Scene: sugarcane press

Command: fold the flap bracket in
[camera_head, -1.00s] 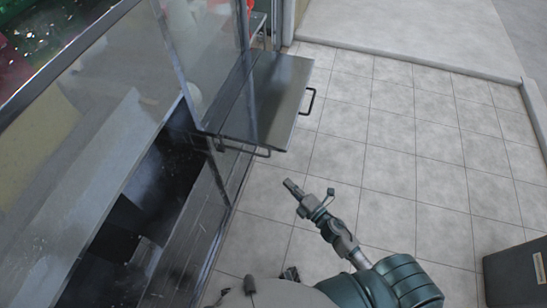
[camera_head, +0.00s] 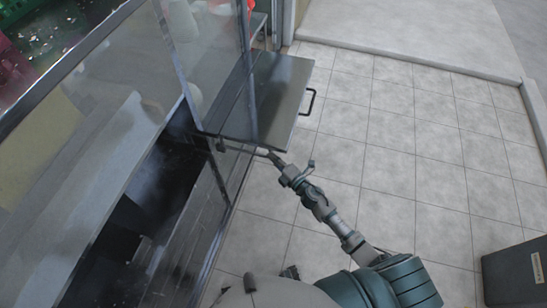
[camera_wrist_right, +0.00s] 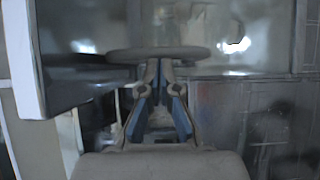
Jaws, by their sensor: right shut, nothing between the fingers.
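The metal flap (camera_head: 270,92) sticks out level from the side of the press cabinet. Its flap bracket (camera_head: 236,148) is a thin bar under the near edge, swung out from the cabinet. My right gripper (camera_head: 273,157) is shut and empty, with its tips at the bracket's outer end. In the right wrist view, the gripper (camera_wrist_right: 160,66) has its fingertips together just under a grey horizontal bar (camera_wrist_right: 125,53), seemingly the bracket. I cannot tell whether they touch it. My left gripper is not in view.
The glass-sided cabinet (camera_head: 95,140) fills the left, with a dark open bay (camera_head: 140,205) below. A black handle (camera_head: 309,103) juts from the flap's right edge. The tiled floor (camera_head: 400,170) is clear. A dark bin (camera_head: 515,275) stands at lower right.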

